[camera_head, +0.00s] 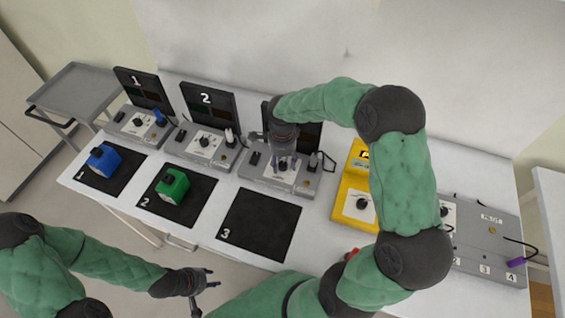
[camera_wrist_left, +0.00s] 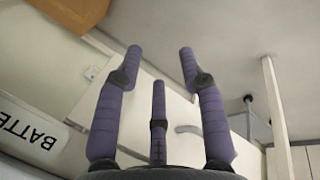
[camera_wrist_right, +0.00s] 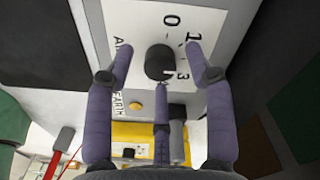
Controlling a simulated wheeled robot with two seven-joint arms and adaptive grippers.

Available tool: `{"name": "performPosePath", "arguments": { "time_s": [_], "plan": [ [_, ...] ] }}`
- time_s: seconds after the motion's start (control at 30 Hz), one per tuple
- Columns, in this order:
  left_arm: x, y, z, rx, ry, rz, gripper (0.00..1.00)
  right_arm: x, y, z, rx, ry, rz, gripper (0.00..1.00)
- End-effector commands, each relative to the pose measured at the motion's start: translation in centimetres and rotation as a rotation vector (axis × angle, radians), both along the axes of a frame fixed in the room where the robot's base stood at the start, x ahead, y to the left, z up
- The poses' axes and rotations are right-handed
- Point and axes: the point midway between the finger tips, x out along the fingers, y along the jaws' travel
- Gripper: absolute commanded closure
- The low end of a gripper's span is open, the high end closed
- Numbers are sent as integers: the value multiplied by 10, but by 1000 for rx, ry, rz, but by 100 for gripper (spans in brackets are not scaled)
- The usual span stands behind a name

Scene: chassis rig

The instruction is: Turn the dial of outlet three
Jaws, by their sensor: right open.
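Outlet three (camera_head: 253,178) is a grey box behind the black mat marked 3, and my right arm partly covers its dark screen. Its white dial plate also shows in the right wrist view (camera_wrist_right: 205,22). The black dial (camera_wrist_right: 160,62) sits on that plate, between and just beyond the spread fingertips of my right gripper (camera_wrist_right: 165,58). That gripper (camera_head: 284,163) is open above the box, pointing down, and I cannot tell whether it touches the dial. My left gripper (camera_head: 205,284) is open and empty, low in front of the table, away from the outlets.
Outlets one (camera_head: 138,124) and two (camera_head: 202,145) stand to the left. A blue block (camera_head: 103,159) and a green block (camera_head: 172,186) lie on mats 1 and 2. Mat 3 (camera_head: 258,224) is bare. A yellow device (camera_head: 353,205) stands close right of outlet three, partly behind my right arm.

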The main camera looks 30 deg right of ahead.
Motion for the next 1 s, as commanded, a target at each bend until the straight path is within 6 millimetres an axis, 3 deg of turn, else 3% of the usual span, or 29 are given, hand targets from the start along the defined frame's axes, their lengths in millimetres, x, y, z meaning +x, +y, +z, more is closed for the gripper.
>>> {"name": "performPosePath", "arguments": {
  "time_s": [0.37, 0.5, 0.57, 1.0],
  "plan": [
    [0, 0, -1, 0, 0, 0, 60, 0, 0, -5, 0, -1, 0, 46],
    [0, 0, -1, 0, 0, 0, 60, 0, 0, -5, 0, 0, 0, 85],
    [0, 0, -1, 0, 0, 0, 60, 0, 0, -5, 0, -1, 0, 100],
    [0, 0, 0, 0, 0, 0, 60, 0, 1, -5, 1, 0, 62, 100]
  ]
}}
